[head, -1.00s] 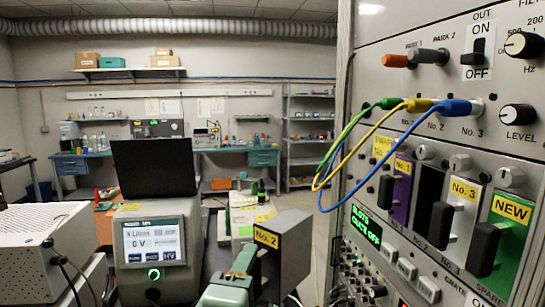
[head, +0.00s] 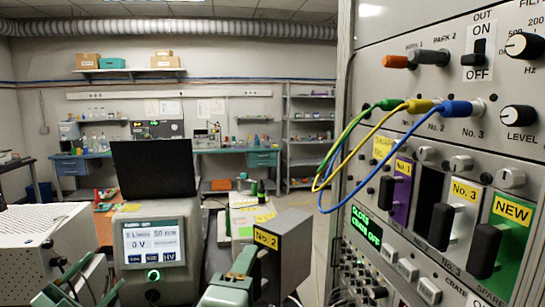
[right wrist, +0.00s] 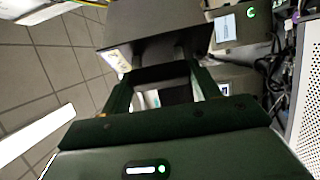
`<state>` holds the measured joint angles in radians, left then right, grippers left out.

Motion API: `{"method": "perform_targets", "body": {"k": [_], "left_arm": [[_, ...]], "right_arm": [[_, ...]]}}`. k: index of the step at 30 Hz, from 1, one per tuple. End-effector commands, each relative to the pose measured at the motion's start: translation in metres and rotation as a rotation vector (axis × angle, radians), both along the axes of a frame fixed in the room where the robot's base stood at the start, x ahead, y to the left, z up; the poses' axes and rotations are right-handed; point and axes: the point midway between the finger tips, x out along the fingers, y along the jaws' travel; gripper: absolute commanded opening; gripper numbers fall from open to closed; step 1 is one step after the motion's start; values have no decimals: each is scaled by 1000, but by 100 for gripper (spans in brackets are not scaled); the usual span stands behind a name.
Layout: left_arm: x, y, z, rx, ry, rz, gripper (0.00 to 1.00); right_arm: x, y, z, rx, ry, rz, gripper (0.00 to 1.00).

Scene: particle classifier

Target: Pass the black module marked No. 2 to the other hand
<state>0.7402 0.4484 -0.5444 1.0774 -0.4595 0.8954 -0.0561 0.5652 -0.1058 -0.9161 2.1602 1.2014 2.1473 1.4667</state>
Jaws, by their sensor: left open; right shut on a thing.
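The black module marked No. 2 (head: 288,252) is held up in front of the rack in the head view, with its yellow label on a grey face. My right gripper (head: 246,264) is shut on its near left side. In the right wrist view the dark module (right wrist: 160,25) sits beyond the fingers of my right gripper (right wrist: 165,72). My left gripper (head: 88,282) is open and empty at the lower left of the head view. It is well left of the module and partly cut off by the bottom edge.
The rack (head: 400,140) fills the right, with a dark empty slot (head: 429,195) between No. 1 and No. 3. Green, yellow and blue cables (head: 350,140) loop out from it. A meter with a screen (head: 153,245) and a white perforated box (head: 45,245) stand at the left.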

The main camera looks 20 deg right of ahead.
Motion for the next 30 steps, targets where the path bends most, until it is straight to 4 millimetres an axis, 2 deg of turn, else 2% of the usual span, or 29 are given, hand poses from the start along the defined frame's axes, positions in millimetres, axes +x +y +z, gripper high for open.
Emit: {"method": "perform_targets", "body": {"k": [1,5,8,12,15,18,21,27,30], "left_arm": [[1,-27,26,36,-76,-53,69],[-10,-100,85,172,-287,-204,69],[-29,-155,127,301,-469,-326,69],[-70,-229,182,537,-762,-513,69],[-106,-275,212,768,-994,-652,69],[-136,-303,232,1029,-1193,-772,69],[-157,-317,247,1303,-1341,-864,69],[-178,-325,266,1791,-1423,-951,69],[-181,-324,272,1939,-1409,-953,69]], "right_arm": [[0,0,1,-1,-3,-1,20],[0,0,1,-1,-3,-1,20],[0,0,1,-1,-3,-1,20],[0,0,1,-1,-3,-1,20],[0,0,1,-1,-3,-1,20],[0,0,1,-1,-3,-1,20],[0,0,1,-1,-3,-1,20],[0,0,1,-1,-2,-1,20],[0,0,1,-1,-2,-1,20]]}}
